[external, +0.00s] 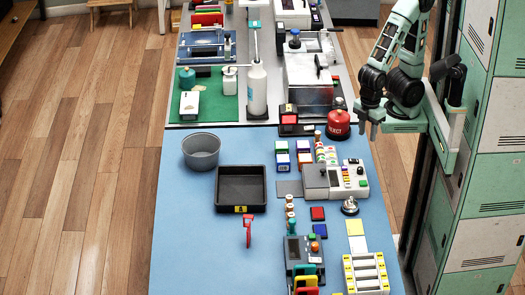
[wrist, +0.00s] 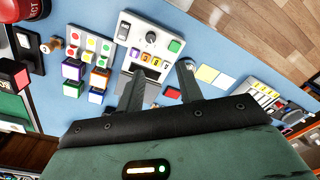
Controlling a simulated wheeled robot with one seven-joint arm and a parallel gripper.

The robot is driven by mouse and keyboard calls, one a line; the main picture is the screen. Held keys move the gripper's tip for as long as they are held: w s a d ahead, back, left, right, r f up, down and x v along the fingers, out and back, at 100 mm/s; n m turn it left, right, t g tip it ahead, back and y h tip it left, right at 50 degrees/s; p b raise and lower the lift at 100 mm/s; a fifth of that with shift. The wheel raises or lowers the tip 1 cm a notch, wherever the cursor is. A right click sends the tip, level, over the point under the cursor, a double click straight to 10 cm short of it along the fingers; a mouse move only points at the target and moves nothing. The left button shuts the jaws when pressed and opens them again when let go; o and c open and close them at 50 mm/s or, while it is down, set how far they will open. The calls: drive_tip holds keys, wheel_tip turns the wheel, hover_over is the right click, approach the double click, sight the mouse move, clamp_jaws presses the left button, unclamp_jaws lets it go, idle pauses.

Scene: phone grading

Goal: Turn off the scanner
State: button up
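No label marks which device is the scanner. A white console (external: 336,180) with a dark display and coloured buttons stands on the right side of the blue table. In the wrist view the white console (wrist: 150,42) shows a black knob, a rocker switch and a green button; its lower part is partly behind my fingers. A dark grey device (external: 298,250) with a small screen stands nearer the front. My gripper (external: 367,122) hangs above the table's right edge, behind and right of the white console. In the wrist view my gripper (wrist: 160,82) has its fingers apart with nothing between them.
A black tray (external: 241,188) and grey bucket (external: 201,151) lie left. The table's left front is clear.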

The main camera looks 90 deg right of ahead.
drive_tip(key=c, duration=0.5)
drive_tip(key=shift+w+r+m, duration=0.1)
drive_tip(key=shift+w+m, duration=0.15)
drive_tip(key=shift+m, duration=0.15)
clamp_jaws()
drive_tip(key=w+d+f+m+g+y+p, duration=0.1)
drive_tip(key=w+d+m+p, duration=0.35)
drive_tip(key=m, duration=0.65)
drive_tip(key=w+d+f+m+g+p, duration=0.1)
drive_tip(key=w+d+m+p, duration=0.1)
drive_tip(key=w+d+m, duration=0.5)
drive_tip(key=w+d+f+m+p, duration=0.1)
drive_tip(key=w+d+m+p, duration=0.1)
drive_tip(key=d+m, duration=0.8)
drive_tip(key=w+d+f+m+h+p, duration=0.1)
drive_tip(key=w+d+f+m+p, duration=0.1)
drive_tip(key=d+m, duration=0.8)
drive_tip(key=w+m, duration=0.1)
drive_tip(key=m, duration=0.3)
drive_tip(key=shift+d+m+h+p, duration=0.3)
drive_tip(key=shift+m+p, duration=0.05)
drive_tip(key=shift+m, duration=0.05)
drive_tip(key=shift+w, duration=0.1)
